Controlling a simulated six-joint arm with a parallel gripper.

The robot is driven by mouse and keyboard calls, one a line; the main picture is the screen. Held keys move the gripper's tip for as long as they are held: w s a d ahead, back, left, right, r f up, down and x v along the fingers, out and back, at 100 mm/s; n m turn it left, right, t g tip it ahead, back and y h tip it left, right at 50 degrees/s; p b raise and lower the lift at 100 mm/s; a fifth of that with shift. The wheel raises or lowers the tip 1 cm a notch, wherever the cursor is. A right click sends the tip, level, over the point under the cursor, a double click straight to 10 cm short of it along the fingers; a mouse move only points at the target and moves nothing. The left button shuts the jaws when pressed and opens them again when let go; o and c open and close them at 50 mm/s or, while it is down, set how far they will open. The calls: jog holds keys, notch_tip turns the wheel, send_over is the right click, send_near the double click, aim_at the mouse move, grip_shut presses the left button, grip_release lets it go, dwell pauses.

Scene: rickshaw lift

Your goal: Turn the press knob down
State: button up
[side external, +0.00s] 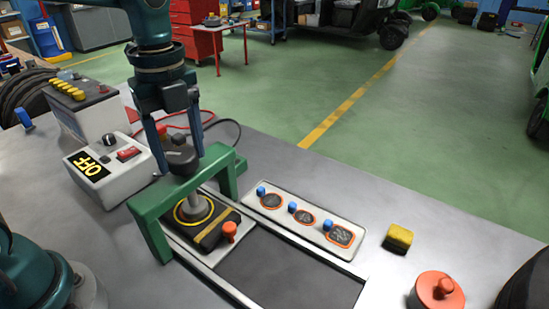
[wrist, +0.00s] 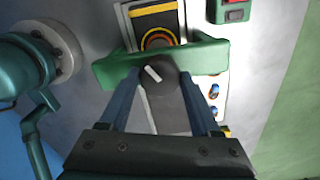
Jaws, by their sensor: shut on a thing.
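The press knob (side external: 181,150) is dark and round and sits on top of the green press frame (side external: 150,215). In the wrist view the knob (wrist: 158,74) shows a pale slanted mark on its top. My gripper (side external: 180,158) points down with one blue finger on each side of the knob and is shut on it. In the wrist view my gripper (wrist: 160,82) has its fingers reaching to the knob's sides. Below the frame's crossbar, a grey ram (side external: 195,207) stands over a black block with a yellow ring (side external: 214,222). I cannot tell whether the ram touches the block.
A grey control box (side external: 112,172) with an "OFF" display stands left of the press. A white panel with blue pegs (side external: 304,221) lies to the right. A yellow block (side external: 398,238) and a red-knobbed part (side external: 439,291) sit farther right on the grey bench.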

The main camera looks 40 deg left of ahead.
aim_at(181, 154)
dwell(0.4)
jog(key=o, duration=1.4)
jog(key=shift+r, duration=0.15)
jog(key=shift+r, duration=2.45)
